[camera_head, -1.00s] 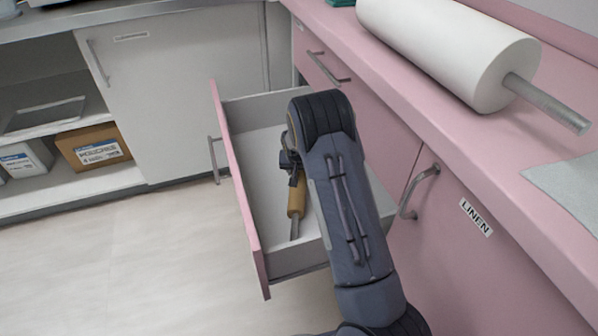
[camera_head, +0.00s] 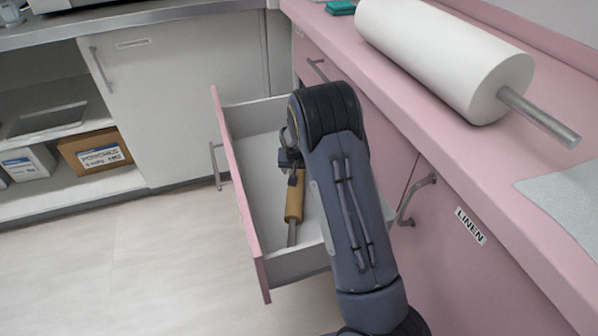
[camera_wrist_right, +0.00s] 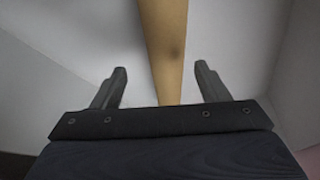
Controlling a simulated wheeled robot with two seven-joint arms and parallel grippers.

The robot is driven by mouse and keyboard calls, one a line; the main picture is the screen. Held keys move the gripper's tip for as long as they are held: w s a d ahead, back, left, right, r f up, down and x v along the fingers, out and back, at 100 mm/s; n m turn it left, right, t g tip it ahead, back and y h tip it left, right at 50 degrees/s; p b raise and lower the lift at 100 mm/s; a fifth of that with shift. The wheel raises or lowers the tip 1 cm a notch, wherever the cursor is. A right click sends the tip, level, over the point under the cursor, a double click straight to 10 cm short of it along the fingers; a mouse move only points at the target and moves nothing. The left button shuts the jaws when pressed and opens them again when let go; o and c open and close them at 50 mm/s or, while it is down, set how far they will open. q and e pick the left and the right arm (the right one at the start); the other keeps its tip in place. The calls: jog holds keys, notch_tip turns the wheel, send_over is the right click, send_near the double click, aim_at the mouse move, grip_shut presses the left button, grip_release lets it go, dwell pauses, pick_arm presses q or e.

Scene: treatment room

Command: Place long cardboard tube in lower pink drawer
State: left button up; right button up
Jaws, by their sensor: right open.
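The long cardboard tube (camera_head: 294,203) is tan and lies inside the open pink-fronted drawer (camera_head: 238,185). A grey rod end sticks out of its near end in the head view. My right gripper (camera_head: 291,165) is over the drawer, by the tube's far part, mostly hidden by my forearm. In the right wrist view the two fingers of my right gripper (camera_wrist_right: 160,84) are spread wide. The tube (camera_wrist_right: 165,45) runs between them with a gap on both sides, and the drawer's light inner surfaces surround it. My left gripper is not in view.
A large white paper roll (camera_head: 445,55) on a metal rod lies on the pink counter (camera_head: 440,150). A closed pink door labelled LINEN (camera_head: 470,226) is right of the drawer. Cardboard boxes (camera_head: 95,152) sit on a low shelf at left. The floor (camera_head: 110,260) left of the drawer is clear.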

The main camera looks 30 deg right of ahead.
jog(key=p+v, duration=0.1)
jog(key=v, duration=0.5)
jog(key=shift+r+p, duration=0.3)
jog(key=shift+s, duration=0.1)
